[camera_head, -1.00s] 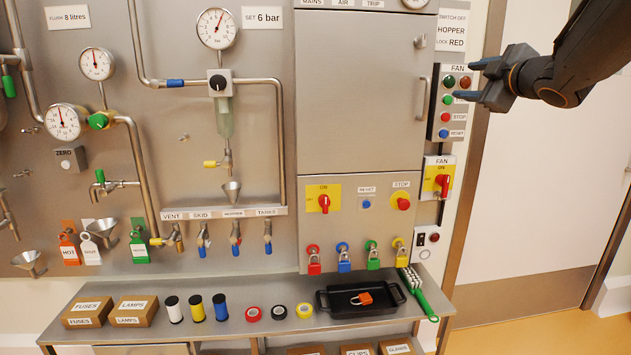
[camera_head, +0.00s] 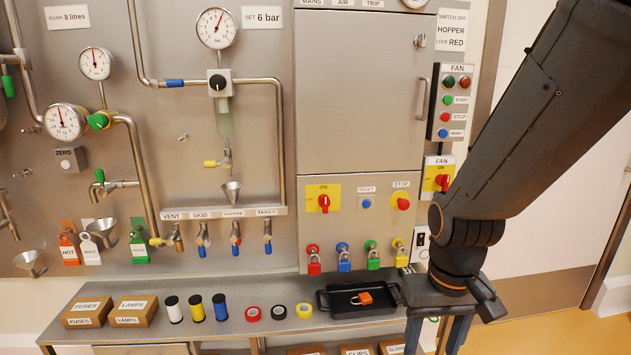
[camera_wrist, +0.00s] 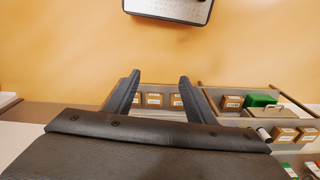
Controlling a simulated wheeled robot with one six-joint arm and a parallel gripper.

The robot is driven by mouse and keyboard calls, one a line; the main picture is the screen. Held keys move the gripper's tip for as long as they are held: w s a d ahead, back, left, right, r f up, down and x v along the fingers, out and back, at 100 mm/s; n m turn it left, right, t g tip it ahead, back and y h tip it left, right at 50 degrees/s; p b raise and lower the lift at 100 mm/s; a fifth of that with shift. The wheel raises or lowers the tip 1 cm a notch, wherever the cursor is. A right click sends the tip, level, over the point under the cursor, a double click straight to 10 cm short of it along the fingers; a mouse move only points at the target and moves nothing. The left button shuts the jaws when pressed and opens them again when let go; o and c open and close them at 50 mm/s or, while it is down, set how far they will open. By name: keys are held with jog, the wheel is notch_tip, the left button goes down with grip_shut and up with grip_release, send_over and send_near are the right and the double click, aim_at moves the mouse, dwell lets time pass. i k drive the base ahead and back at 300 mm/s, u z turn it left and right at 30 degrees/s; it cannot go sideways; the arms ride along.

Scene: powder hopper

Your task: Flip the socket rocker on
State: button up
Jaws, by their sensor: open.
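The socket is a small white plate (camera_head: 421,240) with a dark rocker, below the fan isolator at the right edge of the steel panel. My arm covers its right part in the head view, and the rocker is too small to tell its position. My gripper (camera_head: 435,333) points down at the shelf's right end, below the socket and apart from it. Its fingers are spread and empty. The wrist view also shows my open gripper (camera_wrist: 160,82) above the floor and shelves; the socket is not in that view.
The fan isolator (camera_head: 438,178) and fan button box (camera_head: 452,105) are above the socket. Padlocks, including a yellow one (camera_head: 401,258), hang to its left. Open orange floor (camera_wrist: 60,50) shows in the wrist view.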

aim_at(421, 235)
jog(key=z, duration=0.85)
jog(key=i, duration=0.4)
jog(key=u, duration=0.5)
